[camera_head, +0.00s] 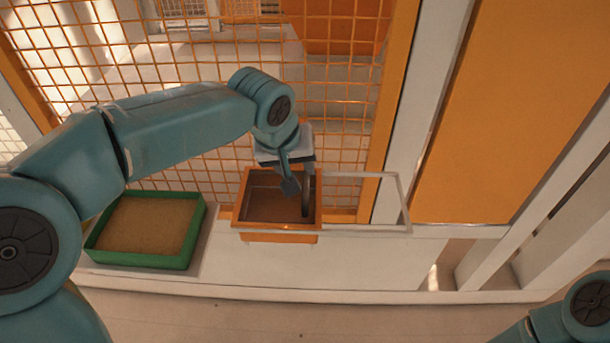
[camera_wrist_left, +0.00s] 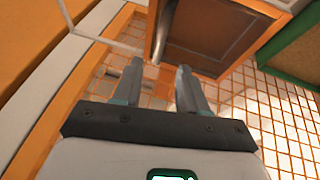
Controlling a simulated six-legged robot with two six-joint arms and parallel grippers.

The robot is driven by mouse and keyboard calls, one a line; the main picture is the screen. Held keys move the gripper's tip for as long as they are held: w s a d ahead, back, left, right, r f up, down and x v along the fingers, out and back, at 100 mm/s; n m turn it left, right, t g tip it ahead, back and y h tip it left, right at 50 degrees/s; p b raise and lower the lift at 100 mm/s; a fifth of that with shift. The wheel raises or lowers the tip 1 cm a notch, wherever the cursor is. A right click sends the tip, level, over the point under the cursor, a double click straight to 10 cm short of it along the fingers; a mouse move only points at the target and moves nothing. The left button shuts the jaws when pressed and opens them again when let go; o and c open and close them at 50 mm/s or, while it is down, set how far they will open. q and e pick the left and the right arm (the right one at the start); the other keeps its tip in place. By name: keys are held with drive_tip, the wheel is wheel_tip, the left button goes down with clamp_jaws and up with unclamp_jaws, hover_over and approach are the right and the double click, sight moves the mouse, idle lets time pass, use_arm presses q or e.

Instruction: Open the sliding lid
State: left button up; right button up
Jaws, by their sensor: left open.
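An orange box (camera_head: 240,216) stands on the white ledge near the middle of the head view. A brown panel (camera_head: 268,205), which looks like its sliding lid, lies inside the orange rim; it also shows in the left wrist view (camera_wrist_left: 208,35). A dark upright handle (camera_head: 306,197) stands at the panel's right end and shows in the wrist view (camera_wrist_left: 161,32). My left gripper (camera_wrist_left: 158,68) is open, with the handle seen in the gap between its fingertips. I cannot tell whether they touch it. My right gripper is out of view.
A thin white frame (camera_head: 405,205) extends right from the box over the ledge (camera_head: 365,262). A green tray (camera_head: 100,243) with tan filling is at the left. An orange mesh fence (camera_head: 345,130) and an orange panel (camera_head: 515,110) stand behind.

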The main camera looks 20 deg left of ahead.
sight(306, 183)
use_arm(q)
drive_tip(key=x, duration=0.6)
drive_tip(key=shift+a+f+p, duration=0.1)
drive_tip(key=shift+f+p, duration=0.05)
drive_tip(key=shift+p, duration=0.15)
drive_tip(key=shift+w+f, duration=0.3)
drive_tip(key=shift+f, duration=0.2)
drive_tip(key=shift+s+r, duration=0.1)
drive_tip(key=shift+c, duration=0.2)
clamp_jaws()
